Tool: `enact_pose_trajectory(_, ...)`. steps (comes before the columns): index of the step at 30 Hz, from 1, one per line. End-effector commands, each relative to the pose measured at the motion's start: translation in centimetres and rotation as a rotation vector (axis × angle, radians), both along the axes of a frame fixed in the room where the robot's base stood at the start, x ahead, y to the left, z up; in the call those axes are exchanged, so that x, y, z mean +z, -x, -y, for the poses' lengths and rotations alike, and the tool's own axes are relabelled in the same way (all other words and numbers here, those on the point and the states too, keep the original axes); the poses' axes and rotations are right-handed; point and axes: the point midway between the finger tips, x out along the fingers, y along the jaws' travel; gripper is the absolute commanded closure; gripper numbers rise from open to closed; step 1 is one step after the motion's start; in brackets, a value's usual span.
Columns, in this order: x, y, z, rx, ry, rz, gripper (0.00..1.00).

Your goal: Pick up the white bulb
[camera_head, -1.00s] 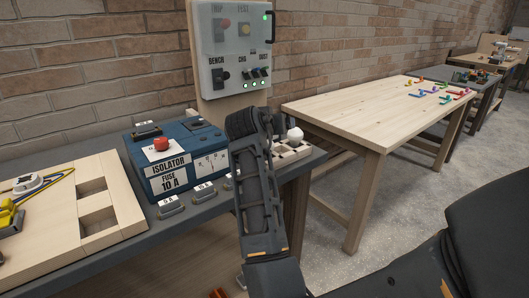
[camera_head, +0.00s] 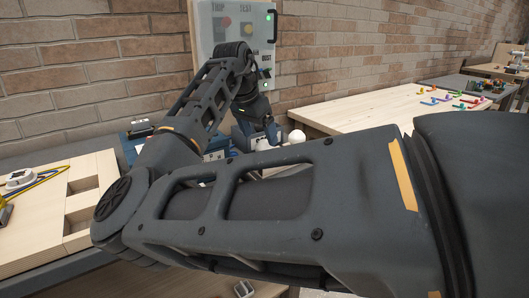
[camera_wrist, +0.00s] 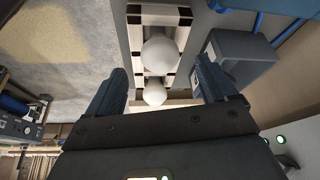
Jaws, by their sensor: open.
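Two round white bulbs sit in a light rack (camera_wrist: 136,38) with square openings in the wrist view. The larger-looking bulb (camera_wrist: 160,54) is near the picture's middle, and the second bulb (camera_wrist: 154,93) shows just below it. My gripper (camera_wrist: 161,68) is open, with one blue finger on each side of the bulbs and clear gaps between. Neither bulb is held. In the head view, one white bulb (camera_head: 297,136) shows just right of my gripper (camera_head: 272,132). My arm hides most of the rack there.
The blue isolator box (camera_head: 214,155) stands left of my gripper, partly hidden by my arm. A grey control panel (camera_head: 232,25) is on the wall behind. A wooden board (camera_head: 30,225) lies at left. A light wooden table (camera_head: 350,115) with small coloured pieces stands at right.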

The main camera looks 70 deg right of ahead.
Motion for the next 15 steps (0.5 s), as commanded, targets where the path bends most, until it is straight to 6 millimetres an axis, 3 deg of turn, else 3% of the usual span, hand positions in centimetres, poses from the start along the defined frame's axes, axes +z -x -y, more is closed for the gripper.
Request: enact_pose_trajectory(15,-5.5,0.7,2.2,0.0,0.002,-0.001,0.15)
